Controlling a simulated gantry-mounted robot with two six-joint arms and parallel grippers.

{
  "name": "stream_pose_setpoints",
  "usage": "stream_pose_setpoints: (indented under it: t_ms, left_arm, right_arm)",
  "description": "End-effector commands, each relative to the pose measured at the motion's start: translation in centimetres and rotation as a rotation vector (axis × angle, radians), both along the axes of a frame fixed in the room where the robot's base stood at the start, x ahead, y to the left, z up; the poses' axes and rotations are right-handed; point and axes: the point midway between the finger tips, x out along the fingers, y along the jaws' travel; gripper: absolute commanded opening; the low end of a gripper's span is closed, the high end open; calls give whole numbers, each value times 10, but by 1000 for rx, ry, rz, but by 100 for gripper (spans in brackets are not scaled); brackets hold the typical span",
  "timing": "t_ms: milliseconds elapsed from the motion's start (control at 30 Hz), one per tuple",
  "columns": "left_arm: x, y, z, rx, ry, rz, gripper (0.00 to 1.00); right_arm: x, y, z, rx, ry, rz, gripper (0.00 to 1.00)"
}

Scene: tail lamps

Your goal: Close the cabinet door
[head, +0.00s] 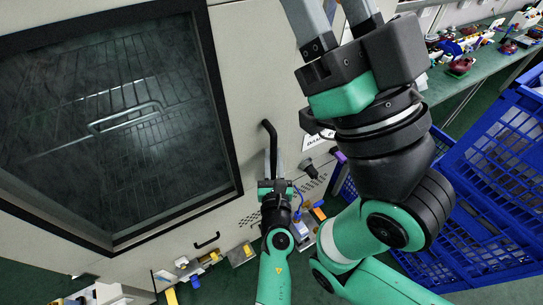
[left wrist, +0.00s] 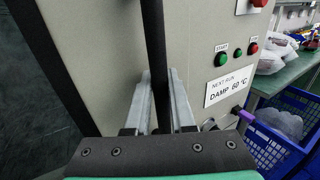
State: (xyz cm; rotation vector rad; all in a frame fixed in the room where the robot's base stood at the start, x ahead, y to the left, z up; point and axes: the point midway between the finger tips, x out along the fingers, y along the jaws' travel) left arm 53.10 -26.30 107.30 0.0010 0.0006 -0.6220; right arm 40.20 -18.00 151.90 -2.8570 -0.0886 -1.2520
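The cabinet is a large beige unit with a dark, black-framed glass door window (head: 120,130), and racks show behind the glass. A black vertical bar handle (head: 267,128) stands to the right of the window. My left gripper (head: 271,165) is at the lower part of this handle. In the left wrist view, its two grey fingers (left wrist: 160,105) lie on either side of the black handle bar (left wrist: 153,40), close against it. I cannot tell whether the door stands slightly ajar. My right gripper (head: 335,15) is at the top, its fingers apart with nothing between them.
Right of the handle are a green button (left wrist: 221,59), a red button (left wrist: 253,48) and a white label (left wrist: 228,87). Blue crates (head: 500,170) stand at the right, near a green table (head: 480,65) with parts. Small parts lie below the cabinet.

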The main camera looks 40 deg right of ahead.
Motion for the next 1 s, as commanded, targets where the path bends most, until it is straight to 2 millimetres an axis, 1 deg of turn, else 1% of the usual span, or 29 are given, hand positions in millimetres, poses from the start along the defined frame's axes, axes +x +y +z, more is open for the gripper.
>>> stream_pose_setpoints:
  t_ms: [33,133,167,467,567,667,833,1000]
  left_arm:
    - [2,1,3,-3,-4,6,28]
    - [2,1,3,-3,-4,5,46]
    - [2,1,3,-2,-3,4,47]
    - [0,1,2,-1,-2,2,47]
    - [-5,4,4,-1,-1,1,47]
    - [-15,11,8,1,0,1,47]
    - [-44,32,10,1,1,2,47]
    - [-74,54,7,-1,1,2,47]
  right_arm:
    - [0,0,0,0,0,0,50]
    - [0,0,0,0,0,0,50]
    - [0,0,0,0,0,0,50]
    - [0,0,2,0,0,0,50]
    - [0,0,12,0,0,0,50]
    - [0,0,31,0,0,0,50]
    - [0,0,67,0,0,0,50]
    - [0,0,89,0,0,0,50]
